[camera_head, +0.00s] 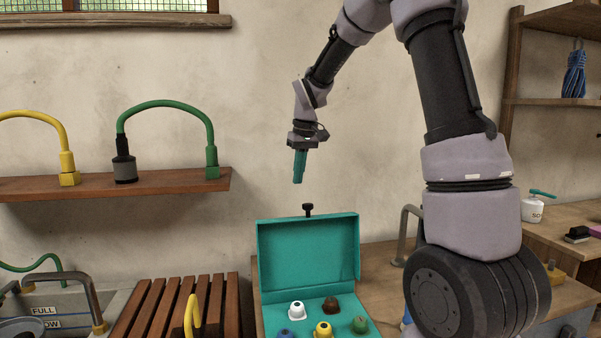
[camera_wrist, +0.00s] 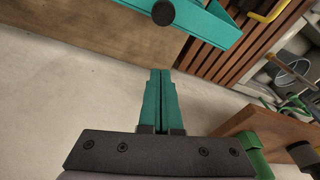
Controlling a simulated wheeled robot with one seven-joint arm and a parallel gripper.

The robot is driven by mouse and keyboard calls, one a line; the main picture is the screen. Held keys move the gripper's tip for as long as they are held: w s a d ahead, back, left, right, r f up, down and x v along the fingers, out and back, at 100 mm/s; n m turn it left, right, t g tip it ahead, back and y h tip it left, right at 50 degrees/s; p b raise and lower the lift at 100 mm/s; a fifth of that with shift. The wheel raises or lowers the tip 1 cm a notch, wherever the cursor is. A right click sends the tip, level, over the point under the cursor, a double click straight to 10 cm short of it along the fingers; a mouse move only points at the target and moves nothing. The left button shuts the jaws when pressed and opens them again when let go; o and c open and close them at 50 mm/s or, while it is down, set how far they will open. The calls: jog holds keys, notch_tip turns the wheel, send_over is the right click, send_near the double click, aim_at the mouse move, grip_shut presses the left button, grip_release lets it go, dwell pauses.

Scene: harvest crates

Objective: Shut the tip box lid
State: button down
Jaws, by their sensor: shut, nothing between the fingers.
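The teal tip box (camera_head: 265,303) stands on the wooden bench with its lid (camera_head: 308,255) raised upright at the back. A black knob (camera_head: 308,209) sticks up from the lid's top edge. Several coloured tips, among them a white one (camera_head: 297,309) and a yellow one (camera_head: 323,330), sit in the box. My gripper (camera_head: 298,182), with teal fingers, points down above and a little left of the knob, apart from it. In the wrist view my gripper (camera_wrist: 161,72) is shut and empty, and the knob (camera_wrist: 163,12) and lid edge (camera_wrist: 205,32) show beyond the fingertips.
A wooden shelf (camera_head: 190,182) with a yellow hose and a green hose (camera_head: 165,104) is on the wall at left. A slatted wooden rack (camera_head: 170,308) and a sink (camera_head: 65,310) lie left of the box. A metal tap (camera_head: 402,232) stands right of it.

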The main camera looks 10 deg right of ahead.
notch_tip(320, 180, down, 6)
jog(key=s, duration=0.3)
jog(key=shift+d+r, duration=0.15)
jog(key=shift+d, duration=0.2)
